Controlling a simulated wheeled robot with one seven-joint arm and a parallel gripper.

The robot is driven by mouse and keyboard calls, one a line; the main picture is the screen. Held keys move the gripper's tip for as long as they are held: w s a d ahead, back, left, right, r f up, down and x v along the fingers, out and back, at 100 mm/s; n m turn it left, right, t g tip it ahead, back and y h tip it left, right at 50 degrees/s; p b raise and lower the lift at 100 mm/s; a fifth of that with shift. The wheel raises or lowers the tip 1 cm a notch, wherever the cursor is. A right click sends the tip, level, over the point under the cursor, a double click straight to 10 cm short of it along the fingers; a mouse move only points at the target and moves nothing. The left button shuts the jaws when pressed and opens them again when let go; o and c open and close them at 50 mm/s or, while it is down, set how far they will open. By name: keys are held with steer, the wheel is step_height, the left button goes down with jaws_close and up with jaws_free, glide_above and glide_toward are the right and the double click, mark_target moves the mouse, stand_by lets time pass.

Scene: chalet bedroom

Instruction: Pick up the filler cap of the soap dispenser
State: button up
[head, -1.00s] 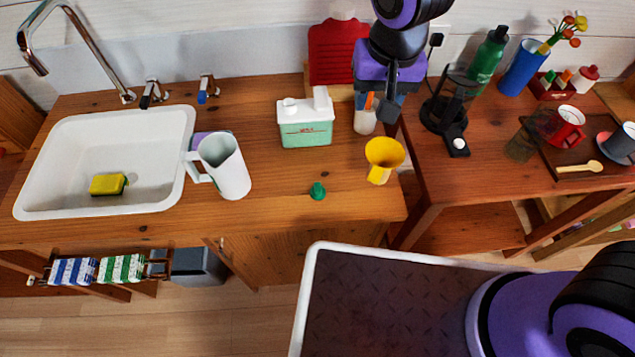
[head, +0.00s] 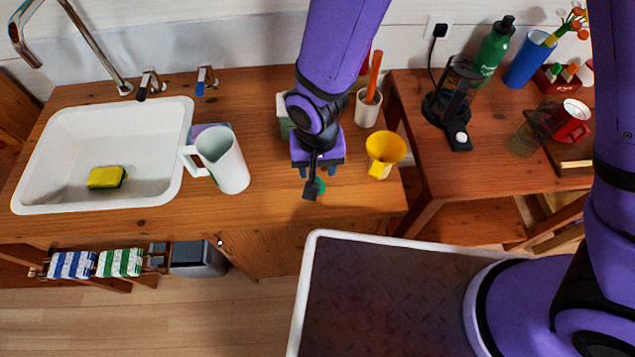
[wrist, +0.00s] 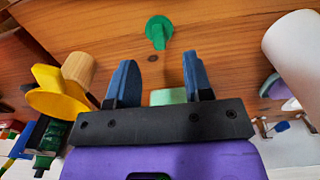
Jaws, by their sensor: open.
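The filler cap (head: 320,185) is a small green piece on the wooden counter near its front edge, partly covered by my gripper in the head view. In the wrist view the whole green cap (wrist: 158,32) shows, round with a raised tab, beyond the fingertips. My gripper (wrist: 157,77) is open and empty; its two blue fingers point toward the cap and are apart from it. In the head view my gripper (head: 318,172) hangs above the counter beside the cap. The mint and white soap dispenser (head: 284,116) is mostly hidden behind my arm.
A yellow funnel-like cup (head: 385,150) stands right of the cap, and a white pitcher (head: 222,162) stands to the left. A white pot (head: 367,108) with utensils is behind. The sink (head: 110,155) is at far left. The counter's front strip is clear.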

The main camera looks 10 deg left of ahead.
mark_target(318, 180)
steer(key=shift+w+f, duration=0.1)
steer(key=shift+f, duration=3.05)
steer(key=shift+c, duration=0.2)
jaws_close()
